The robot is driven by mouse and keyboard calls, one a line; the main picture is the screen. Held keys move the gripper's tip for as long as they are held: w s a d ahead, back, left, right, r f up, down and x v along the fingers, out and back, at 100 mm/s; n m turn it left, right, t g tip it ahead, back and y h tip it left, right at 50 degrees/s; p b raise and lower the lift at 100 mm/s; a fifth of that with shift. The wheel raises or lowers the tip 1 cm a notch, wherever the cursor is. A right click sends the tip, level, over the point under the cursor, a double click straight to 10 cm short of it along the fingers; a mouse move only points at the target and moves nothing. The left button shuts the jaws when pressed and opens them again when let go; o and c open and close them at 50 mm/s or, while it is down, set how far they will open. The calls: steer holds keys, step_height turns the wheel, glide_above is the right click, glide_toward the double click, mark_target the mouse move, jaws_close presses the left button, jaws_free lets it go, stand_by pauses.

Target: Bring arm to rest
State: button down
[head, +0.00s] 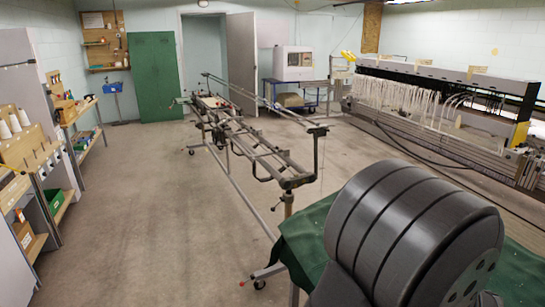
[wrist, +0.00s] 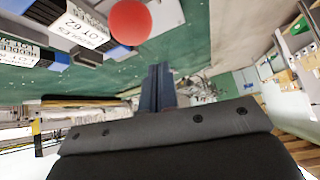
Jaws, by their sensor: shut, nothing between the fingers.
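In the wrist view my gripper (wrist: 159,70) shows as two dark fingers pressed together, with nothing between them. It points out over a green surface (wrist: 210,38), touching no object that I can see. In the head view my dark grey arm fills the lower right foreground, and my gripper is not in sight there.
In the wrist view a red round thing (wrist: 130,22) and white-labelled dark boxes (wrist: 85,22) are at upper left. In the head view a green cloth (head: 305,240) lies under my arm. A metal frame (head: 265,155) stands mid-room; a loom (head: 440,105) is at right. Open floor (head: 150,200) is left.

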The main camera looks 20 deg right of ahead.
steer(key=w+f+g, duration=0.3)
steer(key=w+g, duration=0.5)
steer(key=w, duration=0.3)
steer(key=shift+d+f, duration=0.35)
steer(key=shift+f, duration=0.05)
stand_by(0.5)
steer(key=s+r+t, duration=0.3)
steer(key=s+t, duration=0.2)
steer(key=s, duration=0.3)
steer(key=shift+s+a+r, duration=0.15)
steer(key=shift+a+r, duration=0.1)
steer(key=shift+a, duration=0.15)
stand_by(0.3)
stand_by(0.3)
